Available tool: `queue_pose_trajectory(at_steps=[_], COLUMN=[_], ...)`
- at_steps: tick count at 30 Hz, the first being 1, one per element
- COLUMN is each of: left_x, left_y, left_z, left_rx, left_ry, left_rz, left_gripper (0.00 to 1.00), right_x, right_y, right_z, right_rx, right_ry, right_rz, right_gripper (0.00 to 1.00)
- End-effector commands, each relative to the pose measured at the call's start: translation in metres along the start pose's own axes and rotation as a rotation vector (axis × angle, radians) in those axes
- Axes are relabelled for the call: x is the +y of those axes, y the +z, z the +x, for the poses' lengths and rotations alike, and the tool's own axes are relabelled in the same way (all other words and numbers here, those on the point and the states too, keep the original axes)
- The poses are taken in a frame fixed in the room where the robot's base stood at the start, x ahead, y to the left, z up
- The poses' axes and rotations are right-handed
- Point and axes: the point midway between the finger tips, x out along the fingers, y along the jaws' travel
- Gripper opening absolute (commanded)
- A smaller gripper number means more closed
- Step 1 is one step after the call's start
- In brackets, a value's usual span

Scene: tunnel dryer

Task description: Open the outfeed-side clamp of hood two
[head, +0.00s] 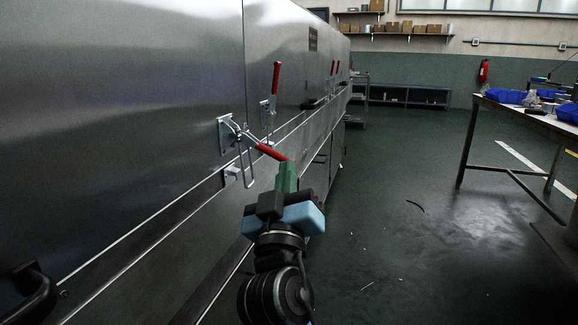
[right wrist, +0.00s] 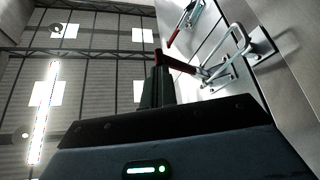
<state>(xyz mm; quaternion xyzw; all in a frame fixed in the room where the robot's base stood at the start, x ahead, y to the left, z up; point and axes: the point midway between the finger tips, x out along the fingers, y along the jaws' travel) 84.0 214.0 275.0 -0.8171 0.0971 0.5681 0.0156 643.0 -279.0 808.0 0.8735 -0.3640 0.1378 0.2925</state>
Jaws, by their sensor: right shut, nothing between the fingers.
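The nearest toggle clamp (head: 228,136) is on the steel dryer wall, its red handle (head: 270,152) sloping down and right away from the wall. In the right wrist view the red handle (right wrist: 176,63) ends beside the fingertips (right wrist: 157,72); contact is hard to tell. A second clamp just beyond has its red handle (head: 276,79) upright. My left gripper is not in view.
A dark grab handle (head: 36,292) sticks out from the wall at lower left. More red clamp handles (head: 333,67) stand farther along the dryer. A workbench (head: 535,118) with blue bins is at right. The floor (head: 400,215) between is mostly open.

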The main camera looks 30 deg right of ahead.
Motion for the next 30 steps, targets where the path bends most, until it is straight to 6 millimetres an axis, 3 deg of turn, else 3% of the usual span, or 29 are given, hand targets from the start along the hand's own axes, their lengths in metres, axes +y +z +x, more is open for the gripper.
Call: queue_pose_trajectory(at_steps=[6, 12, 30], left_x=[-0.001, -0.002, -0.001], left_y=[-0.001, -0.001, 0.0], left_z=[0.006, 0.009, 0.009], left_rx=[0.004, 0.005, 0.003], left_ry=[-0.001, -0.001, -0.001], left_rz=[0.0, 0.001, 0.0], left_gripper=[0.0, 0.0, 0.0], right_x=[0.002, 0.004, 0.006], right_y=[0.0, -0.003, -0.005], right_z=[-0.037, -0.058, -0.063], right_rx=[0.004, 0.011, 0.015], right_ry=[0.002, 0.008, 0.012], right_rz=[0.0, 0.001, 0.003], right_gripper=[0.0, 0.0, 0.0])
